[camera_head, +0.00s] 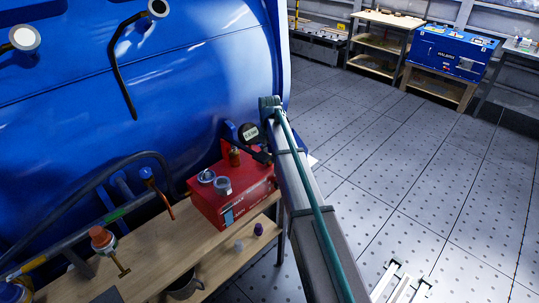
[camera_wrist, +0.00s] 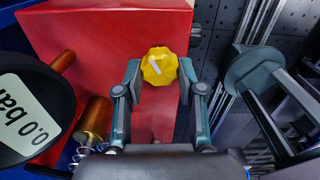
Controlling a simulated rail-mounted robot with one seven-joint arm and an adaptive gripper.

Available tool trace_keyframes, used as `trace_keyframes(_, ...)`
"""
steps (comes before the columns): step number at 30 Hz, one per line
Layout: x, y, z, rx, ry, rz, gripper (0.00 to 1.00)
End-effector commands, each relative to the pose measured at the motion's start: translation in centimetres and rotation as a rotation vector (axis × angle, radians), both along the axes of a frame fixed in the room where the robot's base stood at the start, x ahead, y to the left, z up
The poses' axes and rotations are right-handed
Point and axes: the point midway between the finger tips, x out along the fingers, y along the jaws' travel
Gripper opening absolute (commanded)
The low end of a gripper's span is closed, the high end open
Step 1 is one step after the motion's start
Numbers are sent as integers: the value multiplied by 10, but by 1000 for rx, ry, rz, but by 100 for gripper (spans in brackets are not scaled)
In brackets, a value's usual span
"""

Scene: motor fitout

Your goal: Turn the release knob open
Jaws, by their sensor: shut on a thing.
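The release knob (camera_wrist: 159,66) is yellow with a scalloped rim and a white pointer line, in the wrist view. The line is tilted, running from upper left to lower right. It sits in front of the red box (camera_wrist: 100,25). My gripper (camera_wrist: 160,72) has one finger on each side of the knob and is shut on it. The knob's base and the full contact at the fingertips are hard to see. In the head view the red box (camera_head: 240,205) sits on a wooden bench, and I cannot make out the knob there.
A round gauge reading 0.0 bar (camera_wrist: 20,110) stands close at the left of the wrist view, with a copper cylinder (camera_wrist: 93,120) beside it. Small parts lie on the wooden bench (camera_head: 130,270) in the head view. The floor (camera_head: 430,170) at right is largely clear.

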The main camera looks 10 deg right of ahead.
Motion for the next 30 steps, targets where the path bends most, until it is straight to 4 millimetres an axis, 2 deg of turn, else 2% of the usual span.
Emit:
trace_keyframes(14, 1, 1, 1, 2, -2, 14, 4)
trace_keyframes(15, 1, 1, 1, 2, -2, 14, 45)
trace_keyframes(18, 1, 0, 1, 1, -2, 14, 62)
trace_keyframes(30, 0, 0, 4, 1, -1, 13, 64)
